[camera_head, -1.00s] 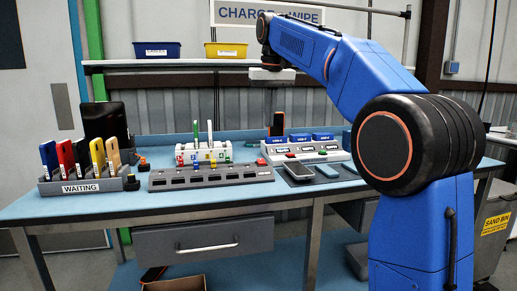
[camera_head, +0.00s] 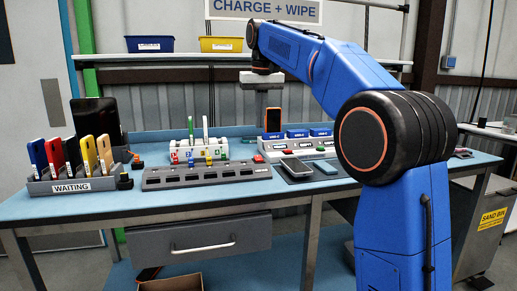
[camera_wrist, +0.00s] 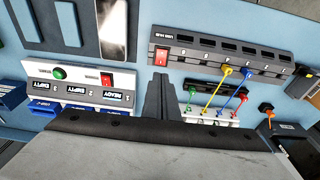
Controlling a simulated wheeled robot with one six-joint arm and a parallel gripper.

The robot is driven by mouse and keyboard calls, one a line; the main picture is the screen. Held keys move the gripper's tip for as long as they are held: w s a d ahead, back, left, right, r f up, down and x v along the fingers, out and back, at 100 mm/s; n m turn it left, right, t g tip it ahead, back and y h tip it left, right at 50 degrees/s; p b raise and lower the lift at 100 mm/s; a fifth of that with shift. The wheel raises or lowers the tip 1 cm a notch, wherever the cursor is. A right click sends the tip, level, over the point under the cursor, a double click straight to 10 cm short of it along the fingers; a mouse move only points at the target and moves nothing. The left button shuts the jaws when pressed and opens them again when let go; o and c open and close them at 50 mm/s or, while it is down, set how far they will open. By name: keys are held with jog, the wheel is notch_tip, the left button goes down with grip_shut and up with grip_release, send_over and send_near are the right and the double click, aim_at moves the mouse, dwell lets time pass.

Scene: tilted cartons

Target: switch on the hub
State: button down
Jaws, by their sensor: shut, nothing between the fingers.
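The hub is a long dark grey bar (camera_head: 207,176) lying on the blue bench. It also shows in the wrist view (camera_wrist: 235,52), with a row of sockets and a label. Its red rocker switch (camera_wrist: 162,55) sits at one end, beside the label; whether it is on cannot be told. My gripper (camera_wrist: 159,78) is shut and empty, pointing down. Its tips appear close to the switch end of the hub in the wrist view; the height gap is unclear. In the head view, my gripper (camera_head: 262,122) hangs over the bench behind the hub.
A white panel (camera_wrist: 80,85) with green and red buttons lies left in the wrist view. A white rack (camera_head: 197,151) with coloured plugs stands behind the hub. The WAITING tray (camera_head: 72,187) holds several phones at left.

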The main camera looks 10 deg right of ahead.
aim_at(259, 157)
jog(key=f, duration=0.3)
jog(key=w+f, duration=0.1)
jog(key=f, duration=0.6)
jog(key=shift+w+f, duration=0.2)
jog(key=shift+w, duration=0.15)
jog(key=shift+f, duration=0.1)
jog(key=shift+w, duration=0.1)
